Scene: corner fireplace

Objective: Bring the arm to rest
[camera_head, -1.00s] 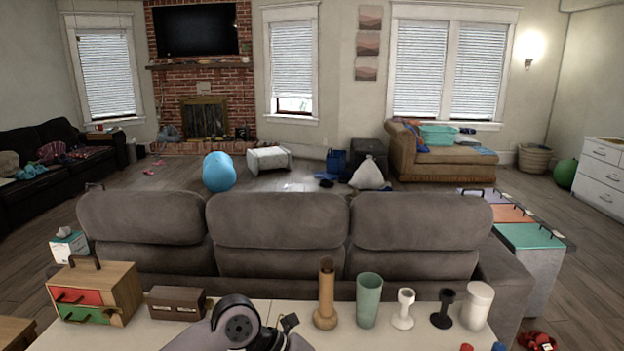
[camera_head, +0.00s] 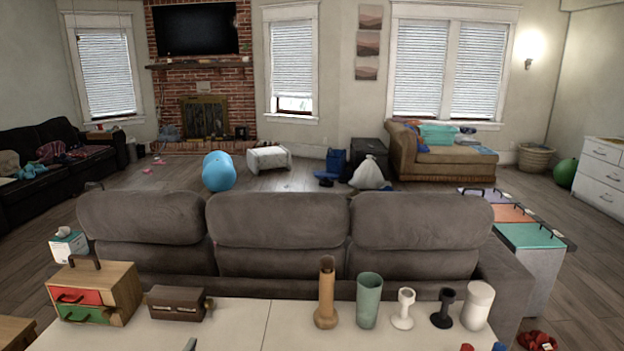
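Neither of my grippers shows in the head view, so I cannot see whether they are open or shut. The white table (camera_head: 240,322) in front of me has a broad bare stretch in its middle. A small grey piece (camera_head: 190,344) shows at the bottom edge of the picture. It is cut off, and I cannot tell what it is.
A wooden drawer box (camera_head: 112,285) and a dark brown box (camera_head: 175,304) stand on the table's left. A brown bottle-shaped piece (camera_head: 326,295), a green cup (camera_head: 368,300) and white and black pieces stand right. A grey sofa (camera_head: 278,235) lies behind.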

